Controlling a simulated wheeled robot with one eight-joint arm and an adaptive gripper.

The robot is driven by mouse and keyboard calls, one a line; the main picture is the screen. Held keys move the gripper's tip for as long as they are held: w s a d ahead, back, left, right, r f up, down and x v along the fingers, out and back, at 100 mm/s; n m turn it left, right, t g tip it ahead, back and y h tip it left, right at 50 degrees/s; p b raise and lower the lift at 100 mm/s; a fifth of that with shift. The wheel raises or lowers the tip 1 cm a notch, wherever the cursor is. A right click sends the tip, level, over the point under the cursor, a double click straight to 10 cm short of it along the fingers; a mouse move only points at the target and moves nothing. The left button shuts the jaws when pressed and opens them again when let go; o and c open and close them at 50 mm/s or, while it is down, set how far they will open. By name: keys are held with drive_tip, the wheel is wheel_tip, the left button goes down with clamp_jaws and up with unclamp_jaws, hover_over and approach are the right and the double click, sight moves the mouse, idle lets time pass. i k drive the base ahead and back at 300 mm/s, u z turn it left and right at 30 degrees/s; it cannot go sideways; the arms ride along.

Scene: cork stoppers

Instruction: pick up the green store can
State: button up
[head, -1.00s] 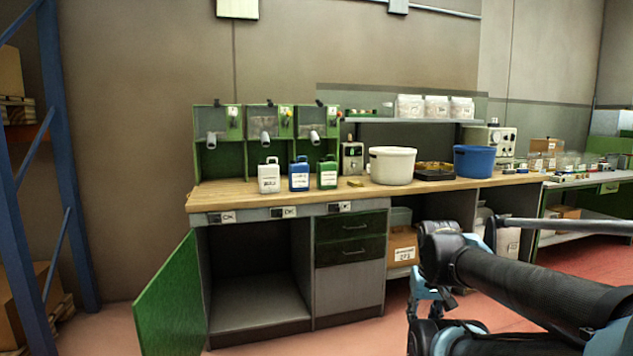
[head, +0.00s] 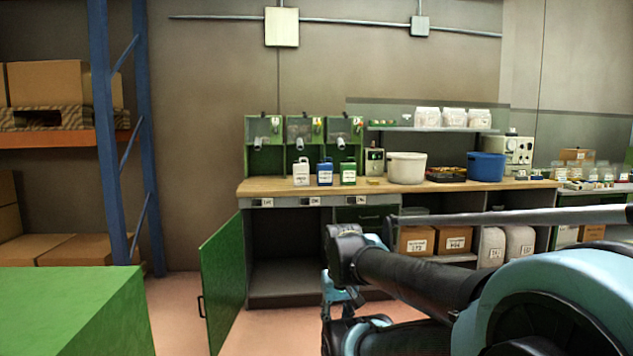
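The green store can (head: 348,172) stands upright on the wooden worktop (head: 262,186), at the right end of a row of three cans. It has a white label and a dark top. A blue can (head: 325,173) and a white can (head: 301,173) stand to its left. My folded arm fills the lower right, well in front of the bench and apart from the can. I cannot make out the fingers of my gripper in this view.
A green cupboard door (head: 222,280) hangs open below the worktop. A green block (head: 85,315) stands close at lower left, near a blue rack post (head: 108,140). A white tub (head: 407,168) and blue tub (head: 486,167) stand right of the cans. Pinkish floor shows between.

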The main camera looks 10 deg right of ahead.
sight(347, 169)
drive_tip(key=u, duration=0.3)
drive_tip(key=i, duration=1.25)
drive_tip(key=z, duration=0.5)
drive_tip(key=i, duration=1.1)
drive_tip(key=z, duration=0.85)
drive_tip(key=i, duration=0.6)
drive_tip(key=z, duration=0.2)
